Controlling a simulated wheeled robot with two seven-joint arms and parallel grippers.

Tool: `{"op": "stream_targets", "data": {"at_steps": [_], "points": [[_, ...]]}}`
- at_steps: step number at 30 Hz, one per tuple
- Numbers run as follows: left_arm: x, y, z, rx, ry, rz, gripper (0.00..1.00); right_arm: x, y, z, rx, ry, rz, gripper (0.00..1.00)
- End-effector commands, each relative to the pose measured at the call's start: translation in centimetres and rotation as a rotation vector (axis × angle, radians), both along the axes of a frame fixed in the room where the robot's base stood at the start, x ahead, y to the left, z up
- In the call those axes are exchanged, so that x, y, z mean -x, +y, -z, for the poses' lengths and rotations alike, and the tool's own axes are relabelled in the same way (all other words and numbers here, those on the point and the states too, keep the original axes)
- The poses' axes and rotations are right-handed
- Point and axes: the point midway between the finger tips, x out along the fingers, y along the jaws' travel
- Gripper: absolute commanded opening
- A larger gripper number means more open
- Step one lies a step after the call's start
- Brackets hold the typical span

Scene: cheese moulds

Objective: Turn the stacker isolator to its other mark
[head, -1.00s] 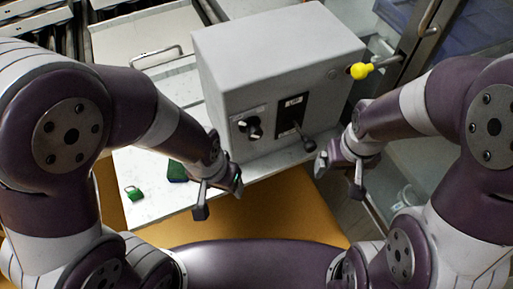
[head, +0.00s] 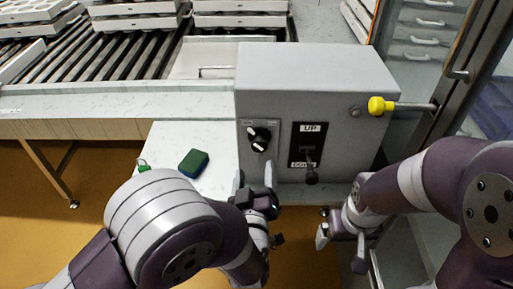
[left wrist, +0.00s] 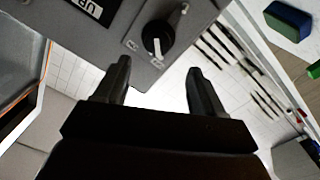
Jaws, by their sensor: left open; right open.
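The isolator is a round black knob (head: 259,139) with a white pointer on the front of a grey control box (head: 315,70). In the left wrist view the knob (left wrist: 158,38) shows two small marks beside it, and its white pointer line aims towards the lower-right mark. My left gripper (head: 254,181) is open just below and in front of the knob, apart from it. Its two fingers (left wrist: 155,88) hold nothing in the left wrist view. My right gripper (head: 340,242) is open and empty, low and right of the box.
A black lever (head: 311,174) on an UP/DOWN panel (head: 308,145) sticks out right of the knob. A yellow knob (head: 380,106) juts from the box's right side. A green-and-blue sponge (head: 194,163) lies on the white top (head: 215,143). Roller conveyors (head: 130,58) run behind, with stacked moulds.

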Motion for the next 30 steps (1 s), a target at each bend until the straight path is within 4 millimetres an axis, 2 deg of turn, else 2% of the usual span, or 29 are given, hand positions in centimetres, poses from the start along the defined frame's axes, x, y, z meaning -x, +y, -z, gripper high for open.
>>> {"op": "stream_targets", "data": {"at_steps": [3,6,12,18,25,27,30], "points": [[-3.3,0.0,0.0,0.002,-0.001,-0.005,0.69,0.0,0.0,0.0,0.0,0.0,0.0,0.94],[-5.7,-0.2,0.1,0.0,0.0,-0.003,0.69,0.0,0.0,0.0,0.0,0.0,0.0,0.94],[-8.7,-0.4,0.1,0.0,0.002,0.001,0.69,0.0,0.0,0.0,0.0,0.0,0.0,0.94],[-9.7,-0.5,0.0,-0.001,0.001,0.002,0.69,0.0,0.0,0.0,0.0,0.0,0.0,0.94],[-9.8,-0.5,0.0,-0.001,0.002,0.002,0.69,0.0,0.0,0.0,0.0,0.0,0.0,0.94],[-9.8,-0.5,0.0,-0.001,0.002,0.002,0.46,0.0,0.0,0.0,0.0,0.0,0.0,0.94],[-9.8,-0.6,0.0,-0.001,0.0,0.004,0.19,0.0,0.0,0.0,0.0,0.0,0.0,0.94]]}}
